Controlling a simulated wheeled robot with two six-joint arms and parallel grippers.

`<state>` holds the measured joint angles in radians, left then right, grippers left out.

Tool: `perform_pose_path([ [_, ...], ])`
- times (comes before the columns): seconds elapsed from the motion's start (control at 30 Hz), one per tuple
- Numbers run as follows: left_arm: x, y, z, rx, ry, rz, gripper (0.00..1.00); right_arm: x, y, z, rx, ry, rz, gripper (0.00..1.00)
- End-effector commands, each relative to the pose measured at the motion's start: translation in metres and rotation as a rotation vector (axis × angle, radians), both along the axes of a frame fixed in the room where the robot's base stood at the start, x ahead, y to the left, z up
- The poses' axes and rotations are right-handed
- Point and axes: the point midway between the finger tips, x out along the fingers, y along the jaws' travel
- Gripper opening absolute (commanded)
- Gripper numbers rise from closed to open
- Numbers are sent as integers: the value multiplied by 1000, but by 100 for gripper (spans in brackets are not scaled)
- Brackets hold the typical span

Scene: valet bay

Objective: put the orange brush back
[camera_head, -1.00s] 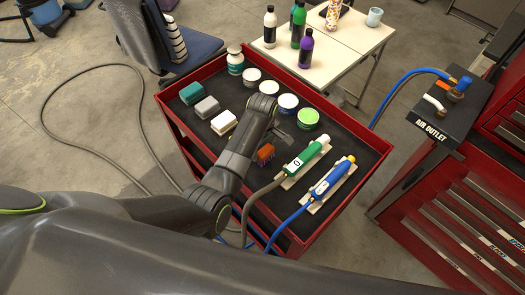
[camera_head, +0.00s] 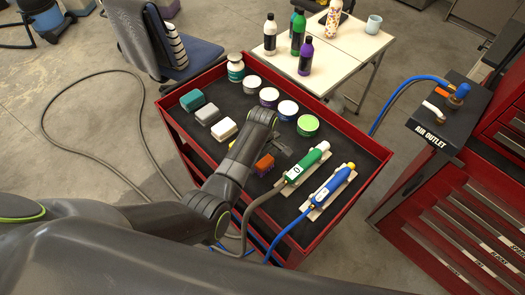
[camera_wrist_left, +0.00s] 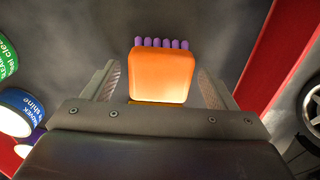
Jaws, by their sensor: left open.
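The orange brush (camera_head: 264,164) with purple bristles lies on the dark top of the red cart (camera_head: 345,119), in line with the other brushes. My left gripper (camera_head: 272,150) is over it, and its arm hides part of the cart top. In the left wrist view the orange brush (camera_wrist_left: 160,75) sits between the two open fingers of my left gripper (camera_wrist_left: 163,88), with a gap on each side. The bristles point away from the palm. My right gripper is not in view.
Several round tubs, including a green-lidded one (camera_head: 308,124), stand behind. A green tool (camera_head: 308,161) and a blue tool (camera_head: 332,184) with hoses lie close on the right.

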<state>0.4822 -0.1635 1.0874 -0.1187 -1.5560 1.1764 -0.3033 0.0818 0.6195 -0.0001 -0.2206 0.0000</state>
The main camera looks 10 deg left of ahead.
Motion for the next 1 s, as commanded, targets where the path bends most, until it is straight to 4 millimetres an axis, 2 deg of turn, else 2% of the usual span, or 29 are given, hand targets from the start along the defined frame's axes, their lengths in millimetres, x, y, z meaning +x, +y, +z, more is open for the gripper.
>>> perform_pose_path([
  [0.17, 1, -1, 23, -2, -5, 0, 80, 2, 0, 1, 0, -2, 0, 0],
  [0.4, 1, -1, 70, -2, -6, -1, 80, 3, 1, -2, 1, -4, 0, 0],
  [0.6, 1, 0, 102, -1, -3, -1, 80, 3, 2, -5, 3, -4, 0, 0],
  [0.8, 0, 0, 116, 0, 0, -1, 80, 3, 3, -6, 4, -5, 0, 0],
  [1.0, 0, 0, 117, 1, 1, -1, 80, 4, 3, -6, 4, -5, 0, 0],
])
